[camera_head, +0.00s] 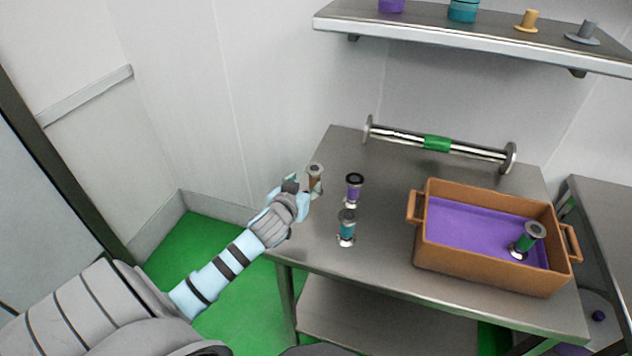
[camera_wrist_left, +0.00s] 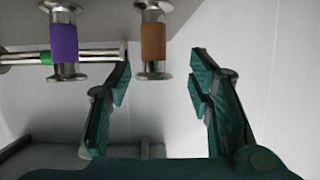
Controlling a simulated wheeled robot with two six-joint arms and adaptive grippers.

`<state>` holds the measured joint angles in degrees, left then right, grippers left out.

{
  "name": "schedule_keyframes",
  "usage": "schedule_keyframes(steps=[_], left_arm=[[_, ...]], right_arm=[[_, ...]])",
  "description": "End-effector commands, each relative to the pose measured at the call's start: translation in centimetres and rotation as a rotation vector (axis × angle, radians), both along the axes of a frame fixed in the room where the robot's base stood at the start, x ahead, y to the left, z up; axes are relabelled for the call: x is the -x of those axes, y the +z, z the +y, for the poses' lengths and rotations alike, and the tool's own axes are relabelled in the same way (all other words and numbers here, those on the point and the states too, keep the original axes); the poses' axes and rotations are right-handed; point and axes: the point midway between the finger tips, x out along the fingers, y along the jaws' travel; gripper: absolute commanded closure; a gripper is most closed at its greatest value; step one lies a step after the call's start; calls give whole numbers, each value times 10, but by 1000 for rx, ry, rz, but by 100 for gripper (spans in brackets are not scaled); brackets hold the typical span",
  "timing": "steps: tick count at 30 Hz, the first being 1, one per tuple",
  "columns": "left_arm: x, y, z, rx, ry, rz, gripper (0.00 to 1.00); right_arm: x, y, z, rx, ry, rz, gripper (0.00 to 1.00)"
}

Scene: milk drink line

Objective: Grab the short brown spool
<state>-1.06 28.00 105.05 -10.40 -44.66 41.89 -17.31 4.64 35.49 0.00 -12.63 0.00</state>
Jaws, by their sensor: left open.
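The short brown spool (camera_head: 315,181) stands upright near the left edge of the metal table in the head view. It has a brown middle and metal flanges. In the left wrist view the brown spool (camera_wrist_left: 153,42) lies ahead of my left gripper, between the lines of its two fingers and nearer the left one. My left gripper (camera_head: 303,188) is at the spool's left side in the head view, partly overlapping it. In the wrist view the left gripper (camera_wrist_left: 160,68) is open with nothing held. Whether a finger touches the spool cannot be told. My right gripper is not in view.
A purple spool (camera_head: 354,190) and a teal spool (camera_head: 346,229) stand close to the right. A brown crate (camera_head: 480,264) with purple lining holds a green spool (camera_head: 528,239). A long metal bar with a green band (camera_head: 437,144) lies at the back. A shelf (camera_head: 470,39) hangs above.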

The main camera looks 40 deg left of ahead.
Motion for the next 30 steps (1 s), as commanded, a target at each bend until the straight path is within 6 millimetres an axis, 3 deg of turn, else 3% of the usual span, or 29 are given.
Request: schedule_keyframes(steps=[4, 12, 20, 28, 30], left_arm=[[-18, -8, 6, 1, -1, -1, 53], [-59, -28, 14, 2, -2, -1, 53], [-66, -29, 17, 0, -4, 0, 53], [-65, -29, 17, 0, -4, 1, 96], [-65, -29, 17, 0, -4, 1, 100]], right_arm=[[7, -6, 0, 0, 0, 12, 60], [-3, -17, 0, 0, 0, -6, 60], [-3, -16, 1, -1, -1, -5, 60], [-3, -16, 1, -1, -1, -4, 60], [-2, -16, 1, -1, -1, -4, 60]])
